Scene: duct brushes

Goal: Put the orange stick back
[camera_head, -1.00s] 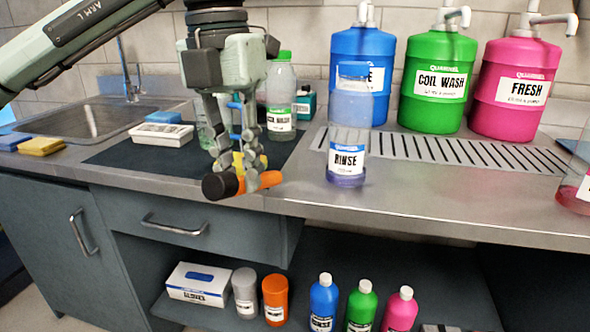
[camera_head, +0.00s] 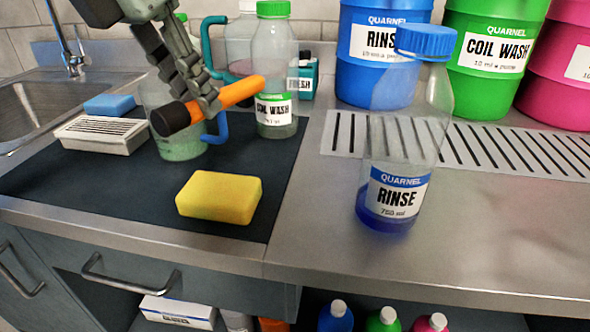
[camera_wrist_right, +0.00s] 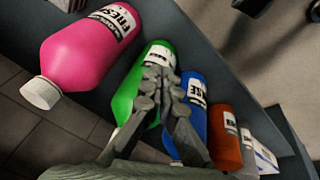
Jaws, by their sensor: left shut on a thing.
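The orange stick (camera_head: 240,92) with a black end (camera_head: 171,119) is held across my left gripper (camera_head: 206,104) in the head view. The left gripper is shut on it, above the dark mat (camera_head: 130,188). Behind it stands a clear jar with greenish liquid (camera_head: 182,150), partly hidden by the fingers. A blue hooked piece (camera_head: 217,130) shows just below the stick; I cannot tell what it belongs to. In the right wrist view, my right gripper (camera_wrist_right: 163,72) has its fingertips together with nothing between them, near the bottles on the lower shelf.
A yellow sponge (camera_head: 219,197) lies at the mat's front. A green-capped coil wash bottle (camera_head: 275,80) stands close to the stick's orange end. A clear rinse bottle (camera_head: 402,130) stands to the right.

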